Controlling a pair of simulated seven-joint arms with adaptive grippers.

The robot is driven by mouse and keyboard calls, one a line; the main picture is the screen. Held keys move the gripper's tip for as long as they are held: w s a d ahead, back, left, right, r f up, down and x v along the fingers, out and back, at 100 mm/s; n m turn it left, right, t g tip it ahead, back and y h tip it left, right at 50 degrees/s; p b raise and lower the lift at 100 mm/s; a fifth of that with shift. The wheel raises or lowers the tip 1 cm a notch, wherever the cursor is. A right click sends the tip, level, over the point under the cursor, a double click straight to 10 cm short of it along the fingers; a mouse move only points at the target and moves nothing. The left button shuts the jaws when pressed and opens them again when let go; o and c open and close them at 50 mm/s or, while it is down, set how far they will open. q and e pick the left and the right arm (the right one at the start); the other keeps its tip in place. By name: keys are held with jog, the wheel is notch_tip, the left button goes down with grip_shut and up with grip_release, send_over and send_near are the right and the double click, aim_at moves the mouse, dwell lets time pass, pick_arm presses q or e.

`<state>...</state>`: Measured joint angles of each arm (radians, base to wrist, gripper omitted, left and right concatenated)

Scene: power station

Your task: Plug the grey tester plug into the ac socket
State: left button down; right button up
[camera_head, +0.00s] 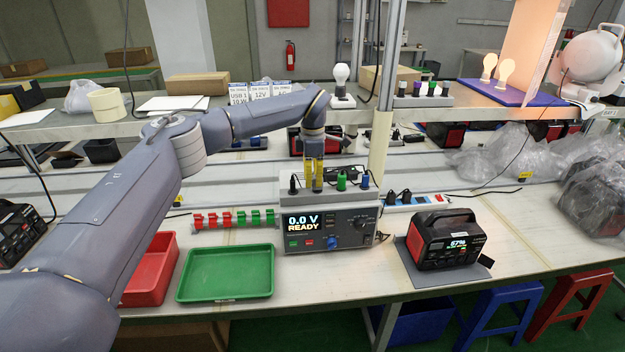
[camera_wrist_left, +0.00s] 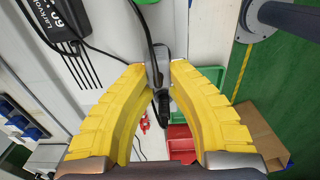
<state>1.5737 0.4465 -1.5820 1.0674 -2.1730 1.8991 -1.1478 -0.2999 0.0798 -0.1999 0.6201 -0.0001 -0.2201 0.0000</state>
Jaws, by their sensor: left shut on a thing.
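My left gripper (camera_head: 313,186) points down just above the tester (camera_head: 325,238), a grey box whose screen reads 0.0 V READY. Its yellow fingers stand between a black plug (camera_head: 293,185) and a green plug (camera_head: 341,180) on the tester's top; a blue plug (camera_head: 364,179) is further right. In the left wrist view the fingertips (camera_wrist_left: 163,72) are shut on the grey plug (camera_wrist_left: 153,72), with a dark cable running from it. In the head view the fingers mostly hide that plug.
A blue-and-white power strip (camera_head: 425,201) with black adapters lies behind the power station. A shelf (camera_head: 240,116) overhangs the bench.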

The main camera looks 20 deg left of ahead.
pick_arm(q)
jog(key=shift+f, duration=0.2)
dwell(0.5)
jog(key=c, duration=1.3)
grip_release()
jog(key=shift+o, duration=0.2)
